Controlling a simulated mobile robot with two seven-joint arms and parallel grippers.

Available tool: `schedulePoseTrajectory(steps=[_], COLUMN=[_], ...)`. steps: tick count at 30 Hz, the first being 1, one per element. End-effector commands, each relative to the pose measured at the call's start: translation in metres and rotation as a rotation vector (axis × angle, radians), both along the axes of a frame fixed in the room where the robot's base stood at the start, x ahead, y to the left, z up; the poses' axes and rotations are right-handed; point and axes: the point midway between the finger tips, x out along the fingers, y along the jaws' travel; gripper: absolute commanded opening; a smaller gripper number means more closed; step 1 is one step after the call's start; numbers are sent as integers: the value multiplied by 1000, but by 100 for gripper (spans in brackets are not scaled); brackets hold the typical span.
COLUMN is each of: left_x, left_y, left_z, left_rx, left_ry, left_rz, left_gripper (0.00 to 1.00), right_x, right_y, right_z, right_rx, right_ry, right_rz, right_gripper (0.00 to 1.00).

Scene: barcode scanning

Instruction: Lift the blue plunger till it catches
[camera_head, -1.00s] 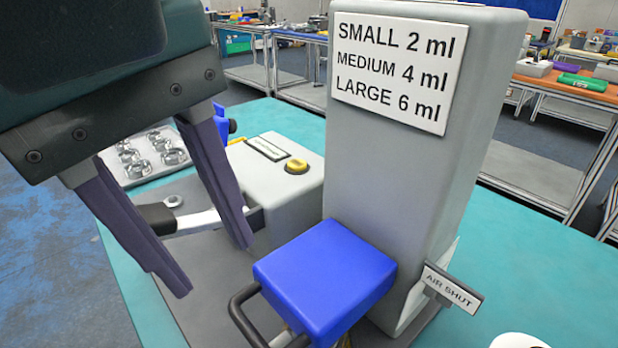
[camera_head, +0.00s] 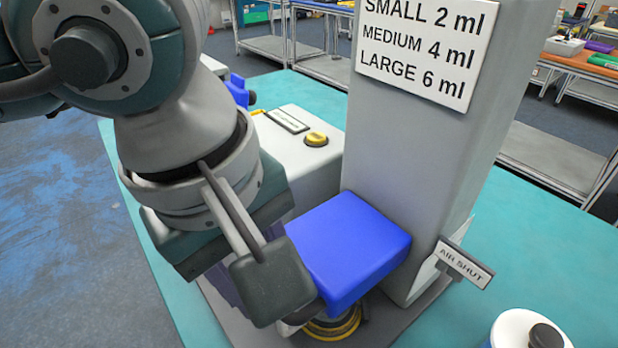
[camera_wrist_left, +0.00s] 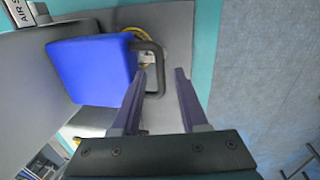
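The blue plunger block (camera_head: 350,250) juts from the grey column, low on its front. In the left wrist view the blue block (camera_wrist_left: 92,70) is at left, with a dark loop handle (camera_wrist_left: 160,62) on its near side. My left gripper (camera_wrist_left: 160,72) is open, and its two purple fingertips appear on either side of the handle's bar. I cannot tell how deep the bar sits between them; no grip shows. In the head view my left wrist hides the handle and most of the fingers. My right gripper is out of view.
The column (camera_head: 430,150) carries a volume sign (camera_head: 415,50). An "AIR SHUT" tag (camera_head: 465,262) sticks out at its right. A grey box with a yellow knob (camera_head: 316,139) stands behind the block. A white container (camera_head: 510,332) is at bottom right. Teal table (camera_head: 540,240) is clear at right.

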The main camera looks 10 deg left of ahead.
Motion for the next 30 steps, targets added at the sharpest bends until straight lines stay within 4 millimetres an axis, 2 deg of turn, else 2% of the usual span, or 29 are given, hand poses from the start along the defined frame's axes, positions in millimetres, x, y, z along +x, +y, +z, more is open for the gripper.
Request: schedulePoseTrajectory(steps=[1,11,30], left_x=[0,0,0], left_y=[0,0,0], left_z=[0,0,1], left_rx=[0,0,0], left_ry=[0,0,0], left_rz=[0,1,1], left_gripper=[37,0,0], right_x=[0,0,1], right_y=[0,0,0], right_z=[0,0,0], right_rx=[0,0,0], right_ry=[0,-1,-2], right_rz=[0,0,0], right_gripper=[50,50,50])
